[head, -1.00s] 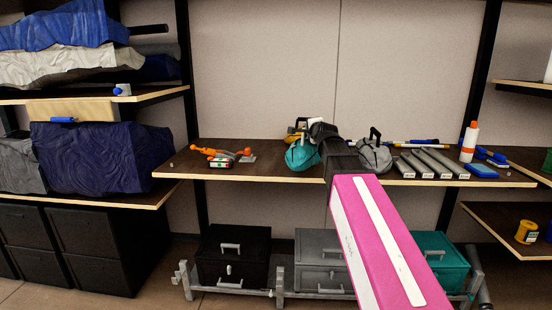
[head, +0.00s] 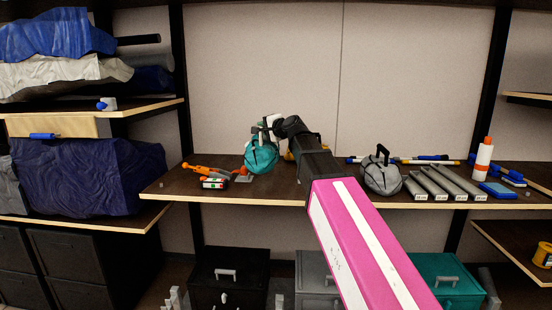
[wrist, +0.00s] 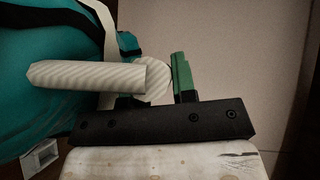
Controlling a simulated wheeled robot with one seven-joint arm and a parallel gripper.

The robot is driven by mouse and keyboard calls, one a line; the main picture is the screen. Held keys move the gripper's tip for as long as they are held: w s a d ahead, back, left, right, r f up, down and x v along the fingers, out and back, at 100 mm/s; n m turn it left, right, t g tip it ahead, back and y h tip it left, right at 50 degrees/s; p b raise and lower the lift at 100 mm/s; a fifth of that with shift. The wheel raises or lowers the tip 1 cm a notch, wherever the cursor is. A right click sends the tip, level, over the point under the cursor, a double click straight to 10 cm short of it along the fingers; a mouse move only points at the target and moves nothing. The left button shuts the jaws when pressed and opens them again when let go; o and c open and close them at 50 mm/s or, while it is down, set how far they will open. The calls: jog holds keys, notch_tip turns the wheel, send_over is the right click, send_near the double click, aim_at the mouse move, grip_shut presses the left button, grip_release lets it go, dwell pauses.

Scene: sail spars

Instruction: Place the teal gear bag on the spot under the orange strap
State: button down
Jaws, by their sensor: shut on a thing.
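My gripper (head: 268,125) is shut on the teal gear bag (head: 261,155), near its top, and the round bag hangs from it over the shelf. In the wrist view the bag (wrist: 35,100) fills the left side, with black straps across it. The orange strap (head: 205,171) lies on the shelf to the left of the bag. A small grey piece (head: 244,178) is at its right end, close to the bag in the picture. The spot itself cannot be made out clearly.
A grey bag (head: 382,176), several grey bars (head: 440,186) and a white-orange bottle (head: 483,158) stand to the right.

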jog(key=w+d+f, duration=0.1)
jog(key=w+f, duration=0.1)
jog(key=w+d+f, duration=0.1)
jog(key=w+d, duration=0.1)
jog(key=w, duration=0.1)
jog(key=w+d+f, duration=0.1)
jog(key=w+f, duration=0.1)
jog(key=w, duration=0.1)
jog(key=shift+w+d+f, duration=0.25)
jog(key=shift+d+f, duration=0.1)
jog(key=shift+f, duration=2.1)
jog(key=c, duration=0.9)
grip_release()
jog(key=shift+s, duration=0.1)
jog(key=v, duration=1.2)
